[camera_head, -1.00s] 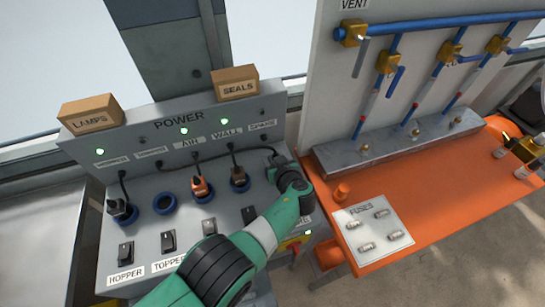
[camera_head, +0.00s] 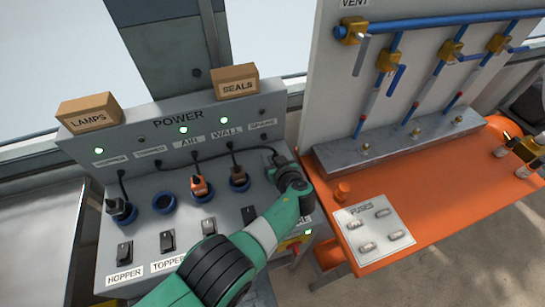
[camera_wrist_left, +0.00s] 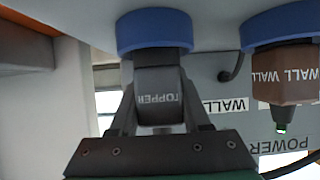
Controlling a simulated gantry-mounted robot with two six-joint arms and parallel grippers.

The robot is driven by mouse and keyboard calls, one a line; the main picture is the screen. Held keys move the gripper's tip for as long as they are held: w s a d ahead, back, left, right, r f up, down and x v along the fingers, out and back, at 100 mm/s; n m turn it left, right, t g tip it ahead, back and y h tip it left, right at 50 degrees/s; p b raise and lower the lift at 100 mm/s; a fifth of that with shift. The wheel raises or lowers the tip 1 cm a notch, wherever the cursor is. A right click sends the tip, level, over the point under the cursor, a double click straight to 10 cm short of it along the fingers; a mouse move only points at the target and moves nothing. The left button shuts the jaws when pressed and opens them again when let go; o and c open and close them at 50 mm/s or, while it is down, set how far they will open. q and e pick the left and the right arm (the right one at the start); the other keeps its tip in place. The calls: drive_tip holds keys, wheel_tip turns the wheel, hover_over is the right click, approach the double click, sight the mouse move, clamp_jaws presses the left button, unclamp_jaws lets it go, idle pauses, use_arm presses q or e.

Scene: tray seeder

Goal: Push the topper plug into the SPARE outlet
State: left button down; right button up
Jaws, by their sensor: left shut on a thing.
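My left gripper (camera_head: 279,164) is at the right end of the outlet row, below the SPARE label (camera_head: 262,125). In the left wrist view, it is shut on the dark topper plug (camera_wrist_left: 158,98), marked TOPPER. The plug's end meets the blue ring of the SPARE outlet (camera_wrist_left: 153,32) and is lined up with it. How deep it sits I cannot tell. My arm hides this outlet in the head view. The TOPPER outlet (camera_head: 164,203) is an empty blue ring. My right gripper is not in view.
The brown WALL plug (camera_wrist_left: 285,75) sits beside my gripper. An orange plug (camera_head: 199,187) and the black hopper plug (camera_head: 119,208) stand farther left. Switches (camera_head: 167,240) line the panel's front. An orange bench (camera_head: 440,215) with a fuse card lies right.

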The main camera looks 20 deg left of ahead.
use_arm(q)
drive_tip(key=shift+f+b, duration=0.35)
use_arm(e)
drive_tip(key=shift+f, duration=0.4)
use_arm(q)
drive_tip(key=shift+c, duration=1.4)
unclamp_jaws()
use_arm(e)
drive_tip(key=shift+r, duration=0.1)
